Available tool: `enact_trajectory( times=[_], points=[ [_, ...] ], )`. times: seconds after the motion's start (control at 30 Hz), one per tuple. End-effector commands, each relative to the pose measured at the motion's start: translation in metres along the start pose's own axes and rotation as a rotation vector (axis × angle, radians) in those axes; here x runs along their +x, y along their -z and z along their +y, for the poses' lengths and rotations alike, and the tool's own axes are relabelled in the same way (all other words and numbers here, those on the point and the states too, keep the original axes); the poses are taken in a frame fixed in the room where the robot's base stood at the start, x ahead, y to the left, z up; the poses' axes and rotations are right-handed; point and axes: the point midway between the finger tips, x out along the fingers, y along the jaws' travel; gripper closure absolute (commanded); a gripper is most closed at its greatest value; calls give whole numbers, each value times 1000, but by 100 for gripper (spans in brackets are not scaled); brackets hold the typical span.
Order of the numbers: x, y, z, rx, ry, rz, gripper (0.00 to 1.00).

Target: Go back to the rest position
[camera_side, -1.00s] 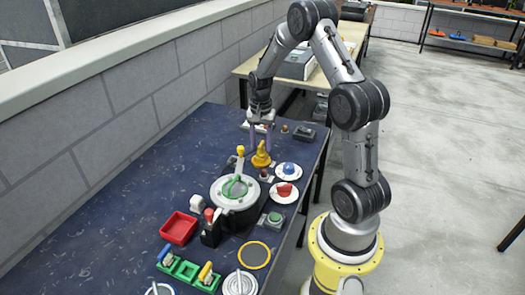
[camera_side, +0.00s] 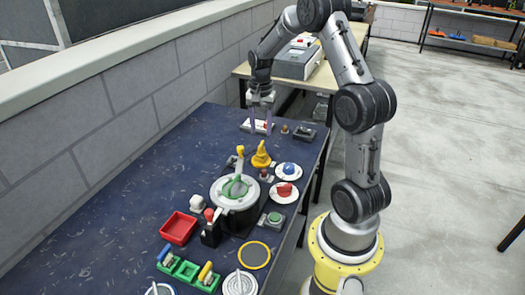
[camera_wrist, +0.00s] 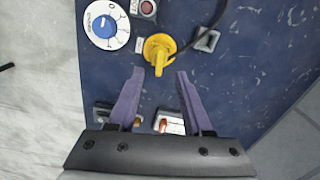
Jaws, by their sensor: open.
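My gripper (camera_side: 261,122) hangs above the far part of the dark blue table (camera_side: 120,215). Its two purple fingers point down and stand apart with nothing between them. In the wrist view my gripper (camera_wrist: 156,75) is also open and empty. A yellow pointed piece (camera_side: 261,157) stands on the table below and nearer the side camera than the fingers. In the wrist view the yellow piece (camera_wrist: 158,50) lies just beyond the fingertips, apart from them.
A blue knob dial (camera_side: 288,170) and a red knob dial (camera_side: 284,191) sit near the right edge. A round device with a green handle (camera_side: 236,188), a red tray (camera_side: 179,228) and a green holder (camera_side: 187,271) stand nearer the front. The table's left side is clear.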

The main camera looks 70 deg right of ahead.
Motion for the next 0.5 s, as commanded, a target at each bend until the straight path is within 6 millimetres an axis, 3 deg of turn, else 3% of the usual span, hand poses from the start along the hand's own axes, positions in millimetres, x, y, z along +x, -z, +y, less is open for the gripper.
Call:
enact_trajectory(
  times=[0.37, 0.5],
  points=[
    [-3, -5, -7, -20, 5, 6, 50],
    [-46, -28, -33, -102, 73, 73, 50]
  ],
)
